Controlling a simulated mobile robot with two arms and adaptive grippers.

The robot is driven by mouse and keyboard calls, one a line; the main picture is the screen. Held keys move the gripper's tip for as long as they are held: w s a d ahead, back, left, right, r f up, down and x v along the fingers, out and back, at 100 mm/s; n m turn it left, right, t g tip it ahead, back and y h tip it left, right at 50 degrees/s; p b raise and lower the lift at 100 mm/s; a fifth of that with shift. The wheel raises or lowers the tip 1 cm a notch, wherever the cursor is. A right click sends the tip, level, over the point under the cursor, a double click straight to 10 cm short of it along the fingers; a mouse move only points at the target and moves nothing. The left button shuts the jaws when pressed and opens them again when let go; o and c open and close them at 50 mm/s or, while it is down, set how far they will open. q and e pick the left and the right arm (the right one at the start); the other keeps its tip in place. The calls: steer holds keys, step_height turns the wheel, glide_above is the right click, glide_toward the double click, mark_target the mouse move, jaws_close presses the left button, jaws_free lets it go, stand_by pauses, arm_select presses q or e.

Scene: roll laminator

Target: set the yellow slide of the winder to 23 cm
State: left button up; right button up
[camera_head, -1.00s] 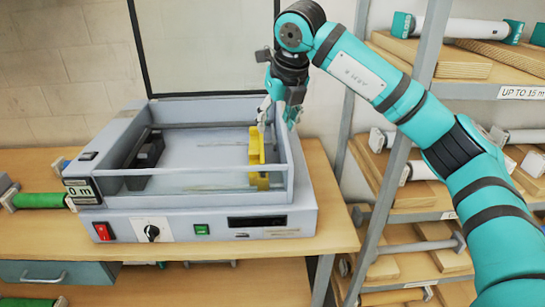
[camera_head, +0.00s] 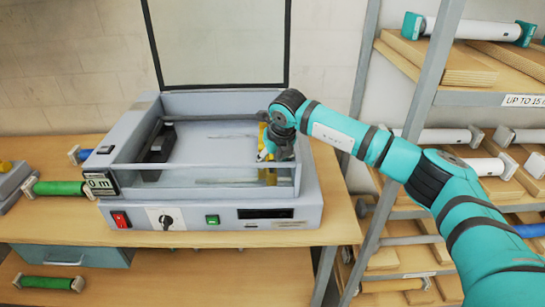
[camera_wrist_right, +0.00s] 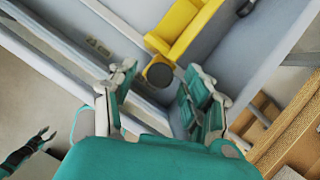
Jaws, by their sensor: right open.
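The winder (camera_head: 232,213) is a grey open-topped box on the wooden bench, with a clear front pane. Its yellow slide (camera_head: 263,138) stands at the right inside the box, partly hidden by my right gripper (camera_head: 272,155). In the right wrist view the yellow slide (camera_wrist_right: 187,26) has a dark round knob at its near end. My right gripper (camera_wrist_right: 158,88) is open, its fingers on either side of a line toward the knob, not closed on it. A dark, teal-tipped hand, apparently my left gripper (camera_wrist_right: 38,142), shows at the lower left; its opening is unclear.
A black block (camera_head: 158,143) stands at the left inside the box. The raised lid (camera_head: 218,42) is behind it. A metal shelf rack (camera_head: 409,130) with rolls on wooden boards stands close on the right. A green roll (camera_head: 58,188) lies left of the winder.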

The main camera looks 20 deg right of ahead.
steer(key=shift+f, duration=0.15)
jaws_close()
stand_by(0.4)
